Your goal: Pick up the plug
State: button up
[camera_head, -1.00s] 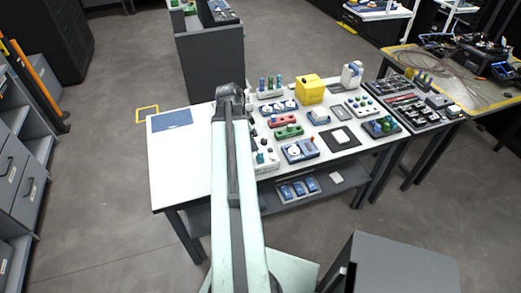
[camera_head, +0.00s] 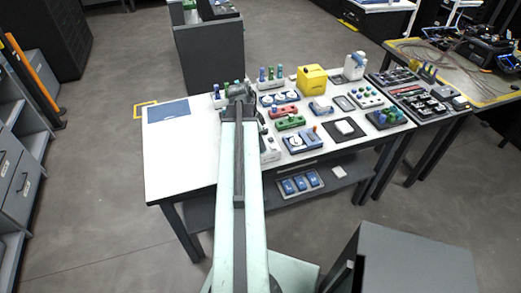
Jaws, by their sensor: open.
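I cannot pick out the plug for certain among the small parts on the white workbench (camera_head: 180,165); it may be hidden behind my arm. My pale green arm reaches forward over the bench. My gripper (camera_head: 238,90) is at its dark far end, near the back edge, beside a holder with blue and green-topped pieces (camera_head: 220,92). The fingers are too small and too foreshortened to make out, and nothing is visibly held. A red part (camera_head: 283,112) and a green part (camera_head: 290,122) lie to the right of my arm.
A yellow box (camera_head: 312,81) and a white bottle (camera_head: 354,66) stand at the back. A blue mat (camera_head: 168,111) lies at the left, with bare bench in front of it. A second table (camera_head: 490,85) is at the right. A grey cabinet (camera_head: 415,262) is near front right.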

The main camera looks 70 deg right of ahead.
grip_shut()
jog(key=shift+r, duration=0.1)
notch_tip(320, 180, up, 10)
jog(key=p, duration=1)
jog(key=shift+f+b, duration=0.35)
jog(key=shift+f, duration=0.2)
jog(key=shift+r, duration=0.1)
